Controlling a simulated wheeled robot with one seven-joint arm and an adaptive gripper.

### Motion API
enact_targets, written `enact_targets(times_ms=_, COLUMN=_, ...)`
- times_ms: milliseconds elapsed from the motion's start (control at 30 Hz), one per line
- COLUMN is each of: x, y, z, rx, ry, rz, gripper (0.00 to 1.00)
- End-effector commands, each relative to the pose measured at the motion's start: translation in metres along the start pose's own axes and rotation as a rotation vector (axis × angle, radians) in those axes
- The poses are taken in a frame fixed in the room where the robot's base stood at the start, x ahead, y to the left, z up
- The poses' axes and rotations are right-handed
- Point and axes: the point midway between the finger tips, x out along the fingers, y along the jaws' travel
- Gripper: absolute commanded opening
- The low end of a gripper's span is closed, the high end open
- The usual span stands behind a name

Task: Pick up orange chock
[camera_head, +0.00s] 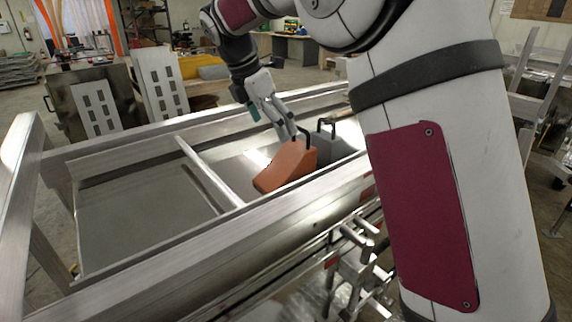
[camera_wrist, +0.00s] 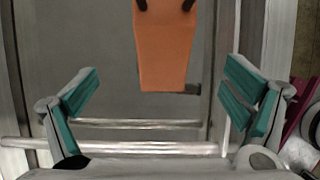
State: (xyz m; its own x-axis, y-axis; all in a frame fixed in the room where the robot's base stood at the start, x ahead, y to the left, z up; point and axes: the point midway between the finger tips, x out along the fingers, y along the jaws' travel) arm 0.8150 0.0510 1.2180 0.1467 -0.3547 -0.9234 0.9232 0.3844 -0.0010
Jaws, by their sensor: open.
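The orange chock (camera_head: 287,167) is a wedge with a dark handle on its top. It rests inside the aluminium trailer bed (camera_head: 130,215). In the wrist view the orange chock (camera_wrist: 165,45) lies at the top centre, with two dark handle posts at the frame's upper edge. My gripper (camera_head: 272,118) is above and behind the chock in the head view, close to its handle. In the wrist view my gripper (camera_wrist: 163,72) has its teal-padded fingers spread wide, with nothing held between them. Whether a finger touches the chock cannot be told.
A grey chock (camera_head: 336,148) with a dark handle stands right beside the orange one. A metal crossbar (camera_head: 208,172) spans the bed to the left. Raised side rails (camera_head: 215,250) border the bed. The bed's left part is clear.

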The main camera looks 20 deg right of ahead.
Motion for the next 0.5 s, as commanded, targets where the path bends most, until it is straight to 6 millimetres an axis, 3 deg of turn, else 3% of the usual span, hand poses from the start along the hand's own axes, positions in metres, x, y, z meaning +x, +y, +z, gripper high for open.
enact_targets(times_ms=300, x=0.058, y=-0.002, z=0.0, rx=0.0, ry=0.001, rz=-0.004, gripper=0.94)
enact_targets(times_ms=500, x=0.077, y=-0.001, z=0.0, rx=0.001, ry=0.001, rz=-0.001, gripper=0.94)
